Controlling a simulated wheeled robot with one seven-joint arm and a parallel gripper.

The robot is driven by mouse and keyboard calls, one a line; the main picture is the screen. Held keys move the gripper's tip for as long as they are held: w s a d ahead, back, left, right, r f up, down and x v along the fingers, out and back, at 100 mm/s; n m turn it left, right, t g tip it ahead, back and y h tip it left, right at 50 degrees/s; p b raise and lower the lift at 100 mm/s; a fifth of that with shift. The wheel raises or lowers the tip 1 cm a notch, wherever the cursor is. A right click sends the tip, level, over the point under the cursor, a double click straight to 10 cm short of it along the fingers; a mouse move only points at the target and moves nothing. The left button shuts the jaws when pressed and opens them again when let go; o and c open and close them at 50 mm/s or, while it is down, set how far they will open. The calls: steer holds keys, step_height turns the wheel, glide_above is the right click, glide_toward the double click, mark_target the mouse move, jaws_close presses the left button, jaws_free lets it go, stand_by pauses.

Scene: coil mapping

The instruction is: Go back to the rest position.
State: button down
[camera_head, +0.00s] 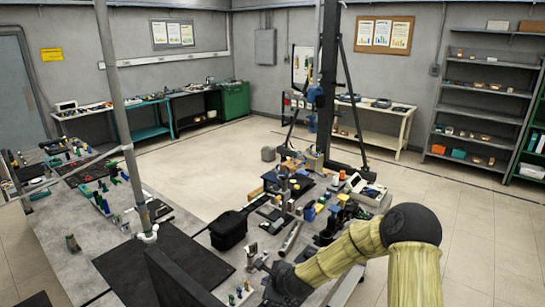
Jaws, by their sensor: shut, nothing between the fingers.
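My arm, in a pale yellow sleeve with a black elbow, reaches in from the lower right. My gripper (262,265) is at the end of its dark wrist, low in the picture. It is small and partly hidden by the wrist, and it appears shut and empty. It is over the near part of the cluttered grey workbench (180,243), to the right of a black mat; I cannot tell how high above the bench it is.
A black bag (229,230), a grey cylinder (290,239) and several tools crowd the bench beyond my gripper. A black upright frame (328,85) and a grey pole (117,90) rise nearby. Shelves (485,108) stand at right. Open floor (195,170) lies behind the bench.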

steer(key=s+d+r+n+g+h, duration=0.2)
steer(key=s+d+r+n, duration=0.2)
steer(key=s+d+n, duration=0.3)
steer(key=s+d+r+n+g+h, duration=0.1)
steer(key=s+d+r+n, duration=0.4)
steer(key=s, duration=0.5)
steer(key=s+d+r+n+g+h, duration=0.2)
steer(key=s+d+r+n, duration=0.25)
steer(key=s+n, duration=0.35)
steer(key=s+b+x, duration=0.2)
steer(key=b+x, duration=0.9)
steer(key=s+f+b+x, duration=0.1)
steer(key=s+b+x, duration=0.1)
steer(key=b+x, duration=0.9)
steer(key=shift+s+d, duration=0.2)
steer(key=shift+s, duration=0.5)
steer(key=shift+f, duration=0.1)
